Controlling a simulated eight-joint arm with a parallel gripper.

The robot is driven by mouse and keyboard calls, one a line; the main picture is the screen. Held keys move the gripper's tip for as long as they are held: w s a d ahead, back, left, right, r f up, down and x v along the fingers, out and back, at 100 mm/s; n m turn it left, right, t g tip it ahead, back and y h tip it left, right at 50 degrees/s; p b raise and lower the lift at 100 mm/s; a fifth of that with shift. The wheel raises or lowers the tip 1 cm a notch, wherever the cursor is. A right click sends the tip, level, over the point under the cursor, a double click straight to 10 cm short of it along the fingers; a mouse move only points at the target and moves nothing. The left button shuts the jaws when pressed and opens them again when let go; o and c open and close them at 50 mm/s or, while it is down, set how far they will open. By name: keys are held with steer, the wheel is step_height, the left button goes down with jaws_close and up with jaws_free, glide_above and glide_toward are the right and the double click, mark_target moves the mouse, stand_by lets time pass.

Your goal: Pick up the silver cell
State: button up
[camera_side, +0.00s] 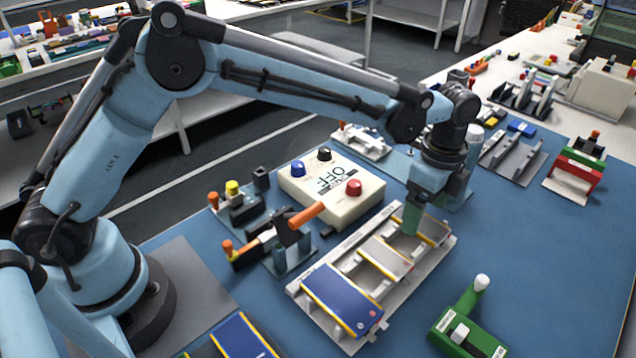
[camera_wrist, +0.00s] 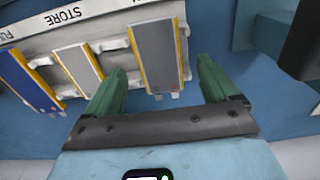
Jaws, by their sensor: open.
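A rack (camera_side: 335,335) labelled STORE holds flat cells with yellow edges. A light silver cell (camera_side: 384,258) lies in its middle, between a blue cell (camera_side: 342,298) and a darker grey cell (camera_side: 434,231). In the wrist view the light silver cell (camera_wrist: 79,70) is left of my fingers, and the wider grey cell (camera_wrist: 154,55) lies between and ahead of them. My gripper (camera_wrist: 162,72) is open and empty, its green fingers apart. In the side view my gripper (camera_side: 411,222) is low over the rack's far end, partly hiding the grey cell. I cannot tell whether the fingers touch it.
A cream box (camera_side: 335,215) with red, blue and black buttons stands behind the rack. A clamp with an orange handle (camera_side: 302,216) is left of it. A green fixture (camera_side: 467,325) stands at front right. Another blue cell (camera_side: 240,338) lies at the bottom.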

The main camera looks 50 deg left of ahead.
steer(key=shift+f, duration=0.85)
steer(key=c, duration=1.1)
steer(key=shift+r, duration=0.15)
